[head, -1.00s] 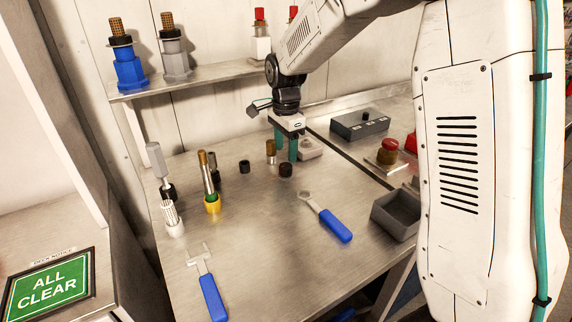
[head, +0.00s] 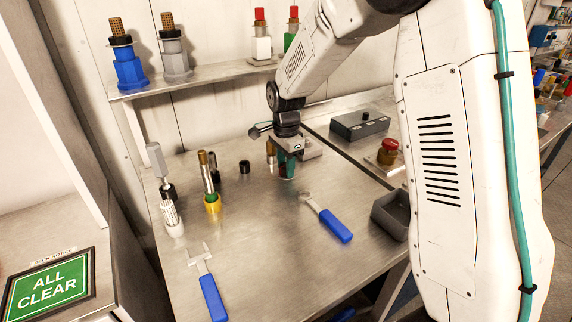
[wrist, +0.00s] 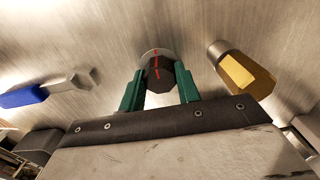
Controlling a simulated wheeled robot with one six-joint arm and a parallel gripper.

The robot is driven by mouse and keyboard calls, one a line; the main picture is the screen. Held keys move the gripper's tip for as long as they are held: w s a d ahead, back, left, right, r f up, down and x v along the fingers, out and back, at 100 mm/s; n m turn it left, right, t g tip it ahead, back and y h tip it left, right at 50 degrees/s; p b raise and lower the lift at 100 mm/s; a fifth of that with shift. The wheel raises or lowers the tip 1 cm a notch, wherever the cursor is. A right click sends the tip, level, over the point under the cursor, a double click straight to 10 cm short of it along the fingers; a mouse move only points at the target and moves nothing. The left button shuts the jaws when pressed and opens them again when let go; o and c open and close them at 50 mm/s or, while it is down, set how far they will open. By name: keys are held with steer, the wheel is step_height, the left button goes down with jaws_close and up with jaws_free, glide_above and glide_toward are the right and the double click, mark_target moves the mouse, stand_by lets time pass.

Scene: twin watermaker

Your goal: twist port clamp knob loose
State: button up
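The port clamp knob appears in the wrist view as a dark faceted knob (wrist: 160,74) with a red line across its top, on a round base. My gripper (wrist: 159,84) has its two green fingers on either side of this knob. I cannot tell whether they press on it or leave a small gap. In the head view my gripper (head: 286,166) points down at the bench, and its fingers mostly hide the knob.
A brass-topped post (wrist: 244,74) stands close beside the right finger. A blue-handled wrench (head: 327,219) lies nearby on the bench. A small black cap (head: 244,166) and a grey bin (head: 391,216) are further off. The front middle of the bench is clear.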

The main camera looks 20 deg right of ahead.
steer(key=shift+n, duration=0.4)
steer(key=n, duration=1.3)
steer(key=shift+n, duration=2)
steer(key=o, duration=1)
steer(key=shift+r, duration=0.1)
